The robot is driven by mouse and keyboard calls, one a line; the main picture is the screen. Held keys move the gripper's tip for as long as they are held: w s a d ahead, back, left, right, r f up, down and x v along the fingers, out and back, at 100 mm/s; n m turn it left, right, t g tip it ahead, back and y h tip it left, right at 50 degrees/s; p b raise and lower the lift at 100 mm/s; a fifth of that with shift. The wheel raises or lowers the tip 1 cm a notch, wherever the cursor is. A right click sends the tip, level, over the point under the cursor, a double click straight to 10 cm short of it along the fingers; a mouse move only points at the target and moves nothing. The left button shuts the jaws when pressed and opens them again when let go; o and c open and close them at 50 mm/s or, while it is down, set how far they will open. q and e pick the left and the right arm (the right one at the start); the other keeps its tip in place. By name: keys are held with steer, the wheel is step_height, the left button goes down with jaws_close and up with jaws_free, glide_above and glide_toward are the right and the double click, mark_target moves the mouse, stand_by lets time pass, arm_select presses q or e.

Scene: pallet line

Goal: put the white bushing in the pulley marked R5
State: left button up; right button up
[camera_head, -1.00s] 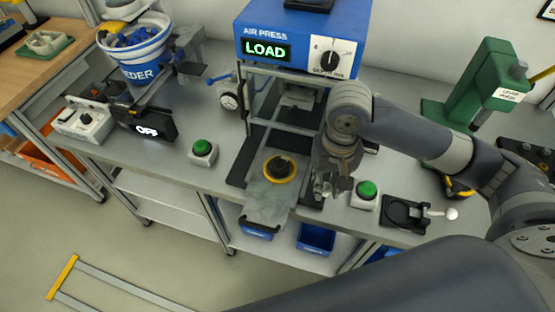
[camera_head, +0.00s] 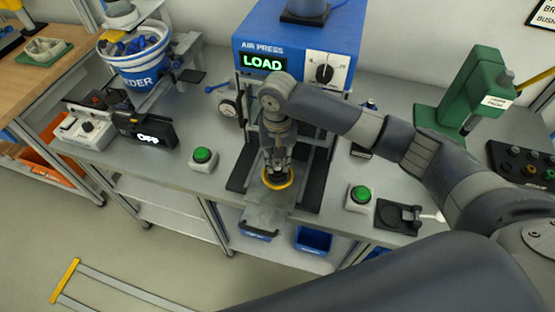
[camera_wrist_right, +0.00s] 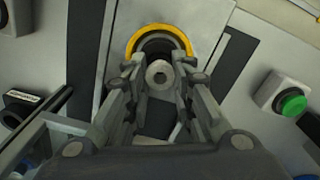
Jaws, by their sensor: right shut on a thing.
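A yellow-rimmed pulley (camera_head: 285,184) lies on the sliding plate at the front of the air press. It also shows in the right wrist view (camera_wrist_right: 180,36); I can read no R5 mark on it. My right gripper (camera_head: 277,168) points down over the pulley. In the right wrist view, my right gripper (camera_wrist_right: 165,76) is shut on a pale grey-white bushing (camera_wrist_right: 159,73) with a round hole. The bushing appears in front of the pulley's dark centre. I cannot tell whether it is above the bore or partly inside it. My left gripper is not in view.
The blue air press (camera_head: 290,35) reads LOAD and stands behind my right gripper. Green-buttoned boxes stand left (camera_head: 203,158) and right (camera_head: 358,197) of the plate. A black fixture with a white-tipped handle (camera_head: 398,216) is further right. A green lever press (camera_head: 470,88) stands at the back right.

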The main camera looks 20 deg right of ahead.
mark_target(278, 163)
steer(key=shift+f, duration=0.75)
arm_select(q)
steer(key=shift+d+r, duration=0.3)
arm_select(e)
steer(key=shift+f, duration=0.15)
steer(key=o, duration=0.7)
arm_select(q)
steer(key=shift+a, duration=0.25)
arm_select(e)
steer(key=shift+r, duration=0.2)
arm_select(q)
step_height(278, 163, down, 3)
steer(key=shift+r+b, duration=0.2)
steer(key=shift+b, duration=1)
arm_select(e)
step_height(278, 163, up, 12)
